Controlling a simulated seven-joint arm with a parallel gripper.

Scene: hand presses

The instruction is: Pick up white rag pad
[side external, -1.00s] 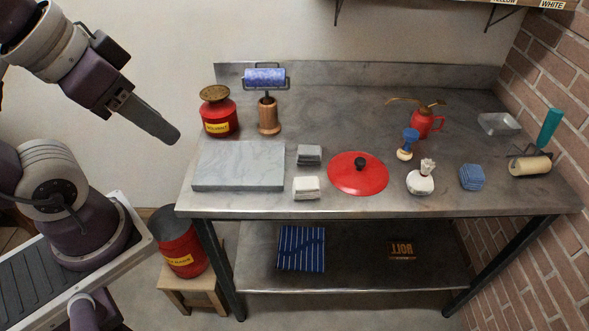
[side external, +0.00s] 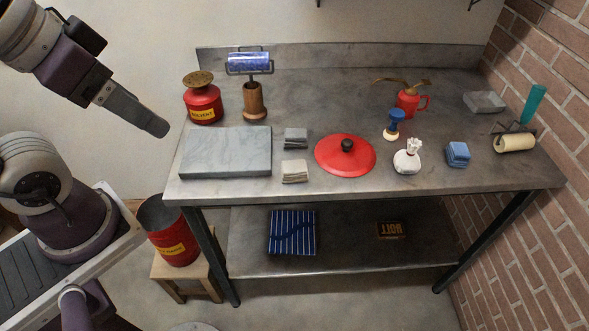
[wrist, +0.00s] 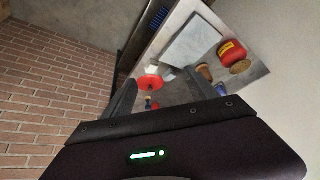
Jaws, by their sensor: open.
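The white rag pad (side external: 295,171) is a small folded, off-white stack lying near the front edge of the metal bench (side external: 330,190). It lies just in front of a grey rag pad (side external: 296,139), between the stone slab and the red lid. My gripper (side external: 150,118) is up at the left, well apart from the pad and beyond the bench's left end. In the wrist view my gripper (wrist: 160,77) shows two spread fingers with nothing between them.
A stone slab (side external: 226,153) lies left of the pads, a red lid (side external: 345,160) to their right. A red solvent can (side external: 203,104) and a roller on a wooden holder (side external: 253,98) stand behind.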

